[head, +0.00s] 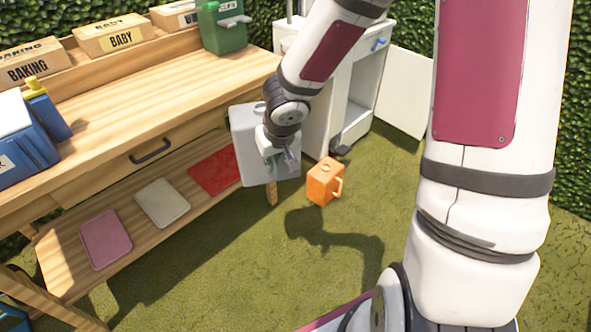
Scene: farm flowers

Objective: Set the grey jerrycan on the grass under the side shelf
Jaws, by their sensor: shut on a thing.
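The light grey jerrycan (246,158) is in the middle of the head view, in front of the right end of the wooden bench. My gripper (279,159) is shut on it, and my wrist hides part of its top and right side. The can looks upright and held above the grass (230,265). I cannot tell its exact height. A low wooden shelf (140,240) runs under the bench top; I cannot tell whether this is the side shelf.
An orange jerrycan (322,184) stands on the grass just right of my gripper. A white cabinet (325,80) with an open door (398,92) stands behind. Pink, white and red mats (107,238) lie on the low shelf. Open grass lies in front.

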